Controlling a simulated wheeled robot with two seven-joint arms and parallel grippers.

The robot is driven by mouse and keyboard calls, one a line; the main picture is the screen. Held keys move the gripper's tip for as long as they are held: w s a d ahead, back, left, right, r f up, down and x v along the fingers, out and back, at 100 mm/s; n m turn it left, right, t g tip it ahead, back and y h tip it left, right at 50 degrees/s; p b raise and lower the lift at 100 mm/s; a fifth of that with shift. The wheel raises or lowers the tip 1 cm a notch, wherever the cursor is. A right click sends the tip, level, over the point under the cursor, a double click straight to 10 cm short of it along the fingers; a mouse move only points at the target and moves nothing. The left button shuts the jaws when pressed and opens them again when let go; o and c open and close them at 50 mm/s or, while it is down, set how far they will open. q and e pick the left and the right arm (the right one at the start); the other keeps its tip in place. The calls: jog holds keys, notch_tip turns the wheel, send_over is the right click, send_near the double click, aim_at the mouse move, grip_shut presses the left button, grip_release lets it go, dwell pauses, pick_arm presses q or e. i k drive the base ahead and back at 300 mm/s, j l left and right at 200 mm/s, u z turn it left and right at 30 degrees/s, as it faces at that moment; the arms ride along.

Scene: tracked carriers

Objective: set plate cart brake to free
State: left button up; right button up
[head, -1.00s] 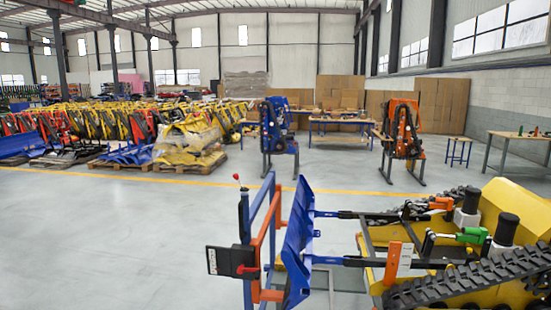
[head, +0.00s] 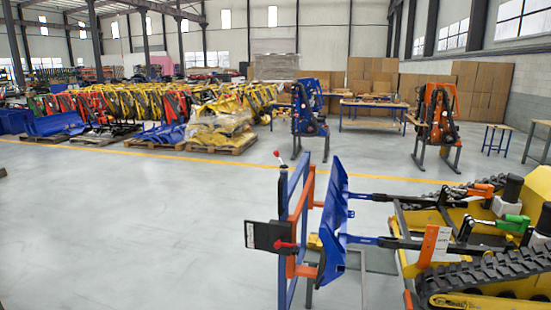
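A blue and orange upright frame (head: 306,200), which may be the plate cart, stands right of centre in the foreground. A blue curved plate (head: 334,222) stands upright at its right side. A thin lever with a red knob (head: 277,154) rises at the frame's top left. A black box (head: 268,236) with a white label and a red handle (head: 285,244) sits on the frame's left side. I cannot tell which of these is the brake or how it is set. The frame's lower part is cut off by the picture edge. Neither of my grippers is in view.
A yellow tracked carrier (head: 480,275) fills the lower right, its black arms reaching toward the blue plate. Open grey floor (head: 130,230) lies to the left. Behind are wrapped yellow goods on a pallet (head: 222,125), a blue machine (head: 310,115) and an orange machine (head: 437,120).

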aim_at(277, 153)
jog(key=i+j+z, duration=0.1)
jog(key=i, duration=0.35)
jog(key=i+j, duration=0.3)
jog(key=i+j+z, duration=0.15)
jog(key=i, duration=0.4)
